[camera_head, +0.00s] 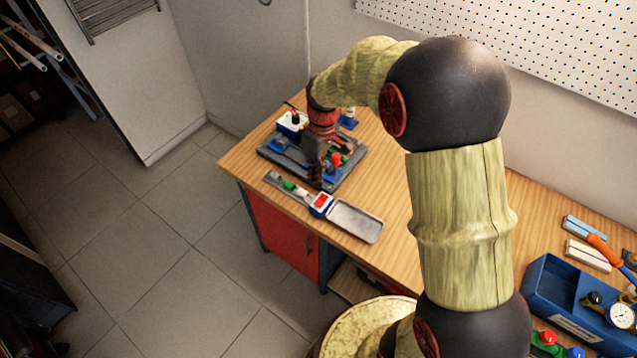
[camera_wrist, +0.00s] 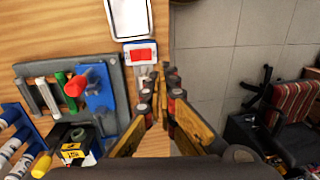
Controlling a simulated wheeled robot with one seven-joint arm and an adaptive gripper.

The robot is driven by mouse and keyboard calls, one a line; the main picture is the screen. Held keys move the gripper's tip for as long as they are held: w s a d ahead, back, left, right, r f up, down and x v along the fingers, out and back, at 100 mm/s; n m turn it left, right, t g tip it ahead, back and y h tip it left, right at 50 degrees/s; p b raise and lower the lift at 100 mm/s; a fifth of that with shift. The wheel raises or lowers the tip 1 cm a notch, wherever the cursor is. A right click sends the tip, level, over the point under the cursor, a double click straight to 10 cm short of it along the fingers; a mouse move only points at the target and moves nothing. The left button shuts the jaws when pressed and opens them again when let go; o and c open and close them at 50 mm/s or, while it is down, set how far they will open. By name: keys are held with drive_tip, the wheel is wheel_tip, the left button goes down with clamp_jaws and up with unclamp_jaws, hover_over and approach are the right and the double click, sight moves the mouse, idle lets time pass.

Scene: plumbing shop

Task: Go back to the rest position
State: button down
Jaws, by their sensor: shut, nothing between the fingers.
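My gripper (camera_head: 316,178) hangs from the bent arm at the far left end of the wooden workbench (camera_head: 385,185). It is over the near edge of a dark base plate (camera_head: 345,174) that carries several small parts. In the wrist view its two fingers (camera_wrist: 162,78) point away from the camera, close together at the tips, with nothing held. They are beside the plate, over the bench edge. How high the tips are above the bench I cannot tell.
A grey metal tray (camera_head: 355,222) and a small white-blue box with a red top (camera_head: 320,203) lie along the bench's front edge. A blue toolbox (camera_head: 551,288) with gauges and valves stands at the right. A perforated board (camera_head: 520,40) covers the back wall. The tiled floor (camera_head: 180,250) at left is clear.

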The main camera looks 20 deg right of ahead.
drive_tip(key=shift+a+r, duration=0.1)
drive_tip(key=shift+r, duration=0.6)
drive_tip(key=s+r+m+t+b, duration=0.3)
drive_tip(key=s+r+b, duration=0.1)
drive_tip(key=s, duration=0.7)
drive_tip(key=s+d+r+m+t+h+b, duration=0.1)
drive_tip(key=s+r+m+t+b, duration=0.2)
drive_tip(key=s+r, duration=0.4)
drive_tip(key=s+m+b, duration=0.1)
drive_tip(key=s+b, duration=0.1)
drive_tip(key=s, duration=0.3)
drive_tip(key=shift+d, duration=0.2)
drive_tip(key=c, duration=2.6)
unclamp_jaws()
drive_tip(key=shift+w+r, duration=0.1)
